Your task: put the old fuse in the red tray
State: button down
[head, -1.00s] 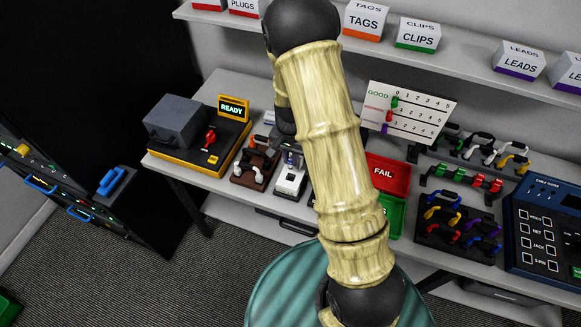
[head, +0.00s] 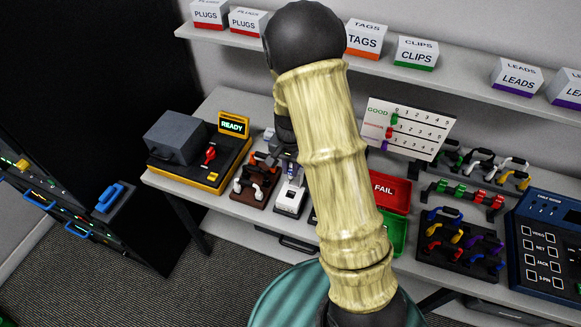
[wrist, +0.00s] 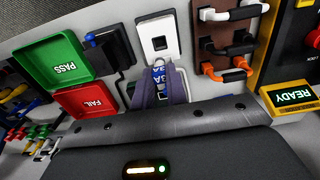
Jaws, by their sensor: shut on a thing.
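My gripper (wrist: 160,92) is shut on a small blue fuse with a white "3A" label (wrist: 159,72), held between the two fingertips. The fuse is just beside the near edge of a white block with a dark square slot (wrist: 158,38); I cannot tell its height above the bench. In the head view the white block (head: 290,200) stands below my gripper (head: 287,160), which is partly hidden by my arm. The red tray marked FAIL (head: 400,197) is to the right of my arm; in the wrist view it (wrist: 82,96) lies to the left of the fuse.
A green PASS tray (wrist: 65,58) adjoins the red one. A dark block with a blue piece (wrist: 105,45) stands between trays and white block. A brown cable rack (head: 252,185) and a yellow-black READY machine (head: 195,165) stand left. Cable racks (head: 455,245) fill the right.

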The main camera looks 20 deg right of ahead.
jog(key=shift+r+p, duration=1.05)
jog(key=shift+r, duration=0.35)
jog(key=shift+a, duration=0.1)
